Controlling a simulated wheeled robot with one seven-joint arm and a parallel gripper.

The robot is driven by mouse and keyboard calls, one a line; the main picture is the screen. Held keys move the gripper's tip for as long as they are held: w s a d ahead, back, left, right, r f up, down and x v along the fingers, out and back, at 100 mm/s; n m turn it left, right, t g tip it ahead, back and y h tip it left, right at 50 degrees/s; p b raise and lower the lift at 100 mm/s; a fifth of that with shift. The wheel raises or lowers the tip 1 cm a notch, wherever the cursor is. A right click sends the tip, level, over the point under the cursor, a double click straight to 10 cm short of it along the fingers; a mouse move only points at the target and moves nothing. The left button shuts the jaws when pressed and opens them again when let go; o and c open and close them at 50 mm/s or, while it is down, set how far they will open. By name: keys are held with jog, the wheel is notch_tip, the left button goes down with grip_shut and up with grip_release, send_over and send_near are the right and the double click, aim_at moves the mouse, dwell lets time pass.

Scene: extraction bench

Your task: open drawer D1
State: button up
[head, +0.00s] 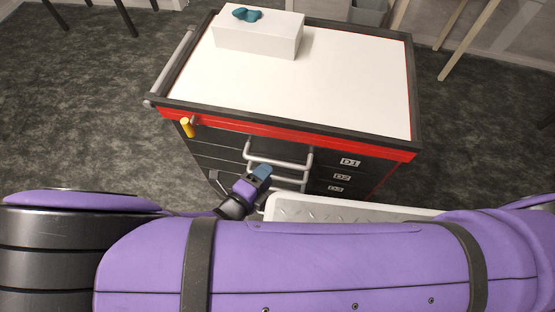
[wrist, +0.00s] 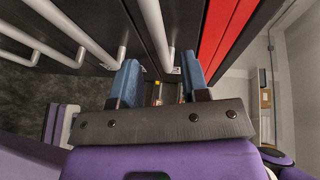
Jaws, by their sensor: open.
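Drawer D1 (head: 328,157) is the top dark drawer of a red-trimmed cart, with a "D1" label at its right. It looks shut, its front in line with the drawers below. Its pale bar handle (head: 280,162) sticks out from the front. My gripper (head: 262,172), with blue fingertips, is at the left part of this handle. In the wrist view, the open fingers (wrist: 160,78) have the bar nearest the red strip, apparently the D1 handle (wrist: 152,30), running between them in the picture. I cannot tell whether they touch it or how deep it sits.
Drawers D2 (head: 342,177) and D3 (head: 335,188) sit below with similar bar handles close by. A white box (head: 258,40) with a teal object (head: 247,14) stands on the cart top (head: 350,85). A yellow item (head: 187,127) hangs at the cart's left front corner.

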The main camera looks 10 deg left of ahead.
aim_at(277, 162)
jog(key=shift+x, duration=2.95)
grip_shut()
